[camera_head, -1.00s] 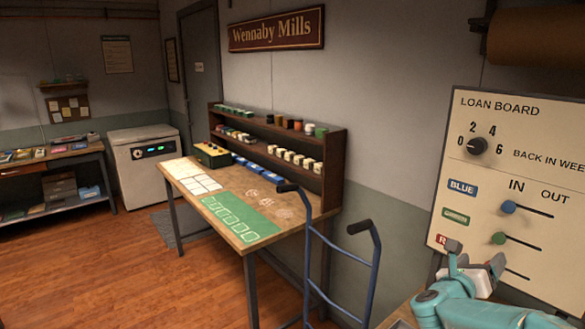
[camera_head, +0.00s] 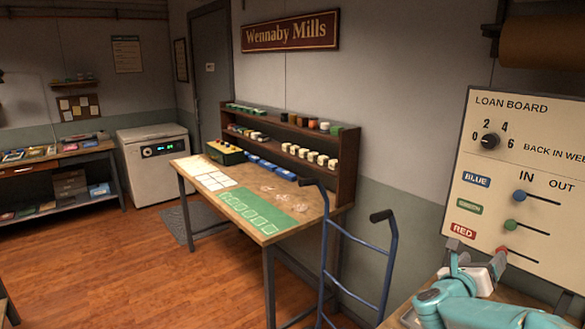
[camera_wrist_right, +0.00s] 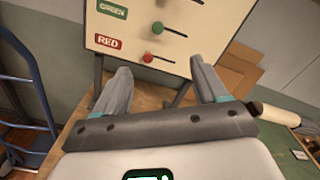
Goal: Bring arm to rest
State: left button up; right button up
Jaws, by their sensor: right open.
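My right gripper (camera_head: 478,262) is at the lower right of the head view, in front of the loan board (camera_head: 540,150). In the right wrist view my right gripper (camera_wrist_right: 160,85) has its two fingers spread wide with nothing between them. Beyond the fingertips, apart from them, the board (camera_wrist_right: 195,40) shows its red knob (camera_wrist_right: 149,57) and green knob (camera_wrist_right: 158,28). In the head view the blue knob (camera_head: 519,196), green knob (camera_head: 511,224) and red knob (camera_head: 502,250) all sit at the left, IN ends of their slots. My left gripper is not in view.
A blue hand truck (camera_head: 385,265) stands left of my right arm. A worktable (camera_head: 262,237) with a shelf rack (camera_head: 347,165) is along the wall. A white cabinet (camera_head: 150,175) is farther back. The wooden floor (camera_head: 130,265) at left is clear.

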jog(key=a+f+n+t+y, duration=0.1)
jog(key=a+f+n+y, duration=0.35)
jog(key=f+n, duration=0.35)
jog(key=a+f+n+y, duration=0.4)
jog(key=a+f+n, duration=0.25)
jog(key=f, duration=0.45)
jog(key=s+a+f+n+g+y, duration=0.2)
jog(key=s+a+f+n, duration=0.25)
jog(key=f, duration=0.25)
jog(key=s+a+f+n+g+y, duration=0.2)
jog(key=s+a+f+n+y, duration=0.1)
jog(key=s+f+n, duration=0.3)
jog(key=s+a+f+n+g+y+b, duration=0.15)
jog(key=s+a+f+n+g, duration=0.4)
jog(key=s, duration=0.65)
jog(key=s+a+f+n+g+y, duration=0.3)
jog(key=s+a+f+n, duration=0.4)
jog(key=s, duration=0.5)
notch_tip(320, 180, down, 8)
jog(key=d+b, duration=0.2)
jog(key=b, duration=0.6)
jog(key=shift+w+d+r+n+b, duration=0.15)
jog(key=shift+w+r+n+b, duration=0.1)
jog(key=shift+n+b, duration=0.1)
